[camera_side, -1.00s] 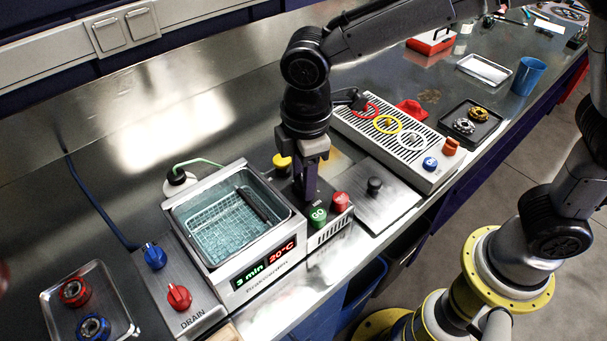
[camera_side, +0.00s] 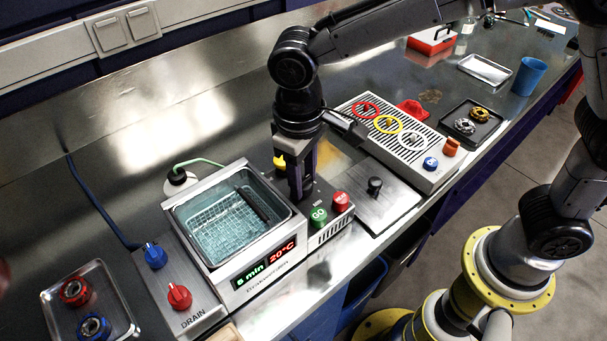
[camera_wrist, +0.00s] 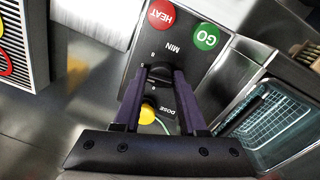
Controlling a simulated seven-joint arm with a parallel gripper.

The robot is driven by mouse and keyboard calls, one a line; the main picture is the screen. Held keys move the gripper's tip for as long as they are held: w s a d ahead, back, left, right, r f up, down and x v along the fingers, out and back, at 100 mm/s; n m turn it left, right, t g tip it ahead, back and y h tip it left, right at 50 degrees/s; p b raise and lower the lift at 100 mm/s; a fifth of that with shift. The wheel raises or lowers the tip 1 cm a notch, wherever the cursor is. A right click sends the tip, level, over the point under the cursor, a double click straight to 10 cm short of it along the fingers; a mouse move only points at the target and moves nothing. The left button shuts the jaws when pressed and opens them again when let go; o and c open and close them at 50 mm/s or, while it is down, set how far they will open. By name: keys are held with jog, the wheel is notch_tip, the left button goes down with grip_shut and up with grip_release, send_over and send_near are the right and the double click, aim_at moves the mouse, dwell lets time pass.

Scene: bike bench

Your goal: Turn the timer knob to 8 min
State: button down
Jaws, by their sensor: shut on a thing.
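The timer knob (camera_wrist: 160,72) is a dark knob on the black control panel, under the word MIN in the wrist view. My gripper (camera_wrist: 162,78) is shut on it, one finger on each side. In the side view my gripper (camera_side: 300,192) points down at the panel beside the bath and hides the knob. The bath's display (camera_side: 250,275) reads 6 min in green and 20°C in red. The yellow DOSE knob (camera_wrist: 149,112) shows between my fingers, partly hidden.
The green GO button (camera_side: 319,216) and red HEAT button (camera_side: 341,201) sit close in front of my gripper. The water bath (camera_side: 181,218) with a basket stands to the left. A metal plate with a black knob (camera_side: 374,186) lies to the right.

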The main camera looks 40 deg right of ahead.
jog(key=m, duration=0.4)
jog(key=shift+a+m, duration=0.15)
jog(key=shift+m, duration=2.05)
jog(key=shift+w+r, duration=0.1)
jog(key=c, duration=0.8)
grip_release()
jog(key=r, duration=1.3)
jog(key=shift+w+a+r, duration=0.15)
jog(key=shift+a+r, duration=0.2)
jog(key=shift+r, duration=0.05)
jog(key=shift+o, duration=0.2)
